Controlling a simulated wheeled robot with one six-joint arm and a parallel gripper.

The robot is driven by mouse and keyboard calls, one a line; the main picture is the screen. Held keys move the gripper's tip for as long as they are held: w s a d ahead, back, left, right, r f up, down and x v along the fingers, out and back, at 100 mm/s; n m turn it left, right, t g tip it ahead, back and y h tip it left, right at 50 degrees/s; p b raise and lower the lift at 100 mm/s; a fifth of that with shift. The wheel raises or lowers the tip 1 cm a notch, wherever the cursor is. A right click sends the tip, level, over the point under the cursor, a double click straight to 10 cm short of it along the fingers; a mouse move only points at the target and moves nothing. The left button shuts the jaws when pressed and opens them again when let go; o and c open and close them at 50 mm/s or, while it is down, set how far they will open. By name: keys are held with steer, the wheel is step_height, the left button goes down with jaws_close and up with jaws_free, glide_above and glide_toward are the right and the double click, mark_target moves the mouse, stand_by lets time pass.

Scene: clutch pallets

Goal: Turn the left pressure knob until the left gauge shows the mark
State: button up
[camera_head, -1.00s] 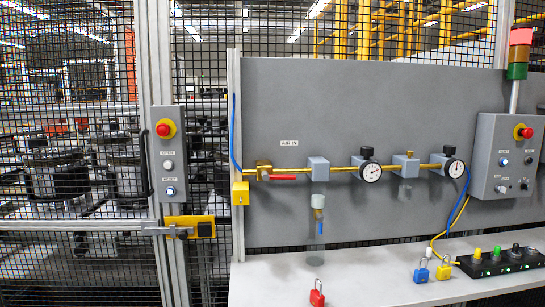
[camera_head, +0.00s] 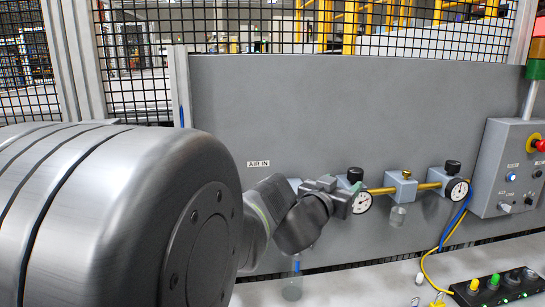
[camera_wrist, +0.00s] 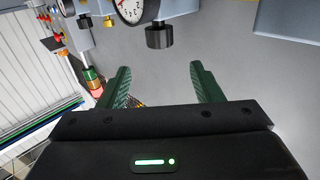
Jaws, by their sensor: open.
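The left pressure knob (camera_head: 355,174) is a black cap on top of a grey regulator block on the brass pipe. The white-faced left gauge (camera_head: 363,203) sits below it, partly hidden by my gripper; I cannot read its needle against a mark. My gripper (camera_head: 350,187) is close in front of this regulator. In the wrist view, which is upside down, my gripper (camera_wrist: 162,80) is open and empty. The left knob (camera_wrist: 159,37) stands just beyond the gap between the green fingers, apart from them. The left gauge (camera_wrist: 130,8) is cut by the top edge.
The right knob (camera_head: 453,167) and right gauge (camera_head: 458,190) are farther right on the pipe, past a brass-topped block (camera_head: 401,186). A grey control box (camera_head: 508,168) stands at right. My arm hides the panel's lower left. The panel above the knobs is clear.

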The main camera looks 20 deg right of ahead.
mark_target(358, 168)
steer(key=x, duration=1.3)
steer(key=shift+f+p, duration=0.1)
steer(key=shift+p, duration=0.2)
steer(key=shift+c, duration=0.2)
steer(key=c, duration=0.9)
steer(key=shift+f+b, duration=0.1)
steer(key=shift+b, duration=0.25)
steer(key=shift+c, duration=0.2)
